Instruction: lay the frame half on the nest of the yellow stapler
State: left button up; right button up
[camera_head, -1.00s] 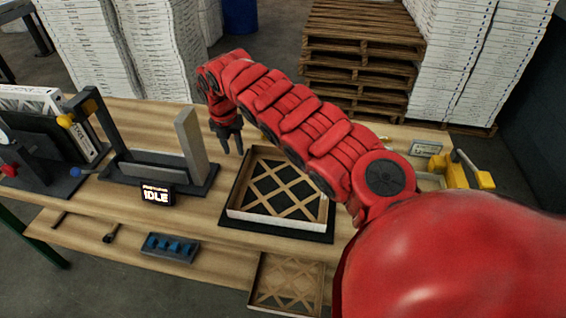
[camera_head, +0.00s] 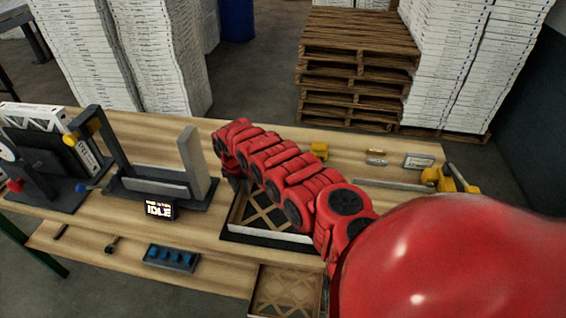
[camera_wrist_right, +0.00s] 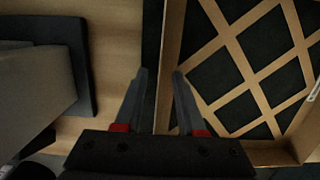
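The frame half, a shallow open box with a tan lattice (camera_head: 262,213), lies on a black mat on the bench; my right arm covers its right and back parts. My right gripper (camera_head: 236,180) is at its back left corner, partly hidden by the arm. In the right wrist view the open fingers (camera_wrist_right: 161,72) point down on either side of the frame half's side wall (camera_wrist_right: 171,50), with gaps visible. The lattice (camera_wrist_right: 245,60) fills the right of that view. The yellow stapler (camera_head: 447,180) stands at the bench's right end; its nest is not clearly visible. My left gripper is out of view.
A black fixture with a grey upright plate (camera_head: 193,163) and an IDLE display (camera_head: 159,209) stands left of the frame half. Another lattice piece (camera_head: 285,290) lies lower, at the front. A small yellow block (camera_head: 319,151) and metal pieces (camera_head: 376,156) lie behind my arm.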

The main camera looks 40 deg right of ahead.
jog(key=shift+f, duration=0.15)
grip_shut()
dwell(1.4)
